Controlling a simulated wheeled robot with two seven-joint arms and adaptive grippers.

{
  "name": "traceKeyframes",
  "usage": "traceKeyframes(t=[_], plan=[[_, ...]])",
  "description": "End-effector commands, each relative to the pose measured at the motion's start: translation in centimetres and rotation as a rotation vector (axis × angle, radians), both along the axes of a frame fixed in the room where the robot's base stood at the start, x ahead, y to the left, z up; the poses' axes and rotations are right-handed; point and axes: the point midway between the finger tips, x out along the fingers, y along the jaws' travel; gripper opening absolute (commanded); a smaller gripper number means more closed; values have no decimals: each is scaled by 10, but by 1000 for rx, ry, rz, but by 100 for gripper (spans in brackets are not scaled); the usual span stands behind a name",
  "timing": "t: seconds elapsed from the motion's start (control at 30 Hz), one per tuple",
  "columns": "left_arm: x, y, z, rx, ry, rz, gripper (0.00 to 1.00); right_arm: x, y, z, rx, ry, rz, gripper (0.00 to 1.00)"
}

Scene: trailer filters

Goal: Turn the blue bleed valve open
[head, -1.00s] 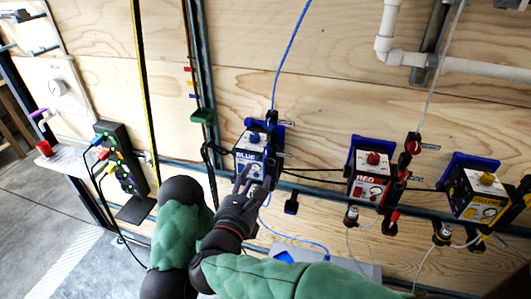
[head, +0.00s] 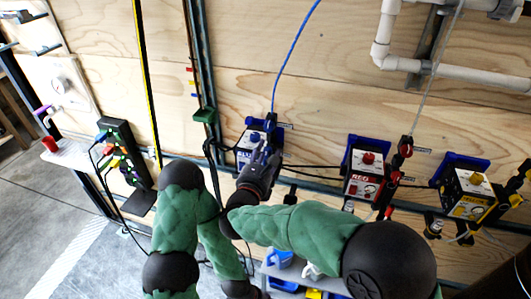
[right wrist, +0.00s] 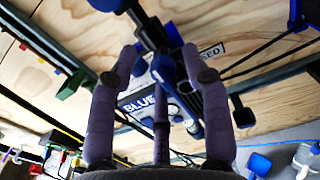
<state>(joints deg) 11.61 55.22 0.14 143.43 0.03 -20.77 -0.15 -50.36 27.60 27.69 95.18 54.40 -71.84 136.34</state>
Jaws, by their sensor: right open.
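The blue unit (head: 246,150) is a box on the wall rail with a "BLUE" label and a round blue knob (head: 255,137) on top. Dark blue and black fittings stand at its right, with a blue hose going up. My right gripper (head: 262,152) is in front of the box and hides much of its face. In the right wrist view its fingers (right wrist: 160,60) are open and apart around the blue unit (right wrist: 137,100), with a blue lever-like part (right wrist: 194,68) near the right fingertip. I cannot tell whether they touch, or which part is the bleed valve. My left gripper is not in view.
A red unit (head: 363,185) and a yellow unit (head: 467,193) hang to the right on the same rail. White pipes (head: 450,65) run at upper right. A black power strip (head: 125,155) stands at left. A cart with blue items (head: 282,262) is below.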

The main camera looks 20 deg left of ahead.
Motion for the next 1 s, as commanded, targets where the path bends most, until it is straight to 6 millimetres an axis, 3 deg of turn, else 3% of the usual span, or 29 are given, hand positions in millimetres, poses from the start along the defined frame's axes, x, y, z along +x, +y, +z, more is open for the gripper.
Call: traceKeyframes(t=[0.1,0.3,0.67,1.0], plan=[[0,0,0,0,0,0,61,0,0,0,0,0,0,48],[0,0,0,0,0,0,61,0,0,0,0,-1,0,0],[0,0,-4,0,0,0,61,0,0,2,-28,-6,-3,0],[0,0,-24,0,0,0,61,0,1,4,-234,-11,-5,0]])
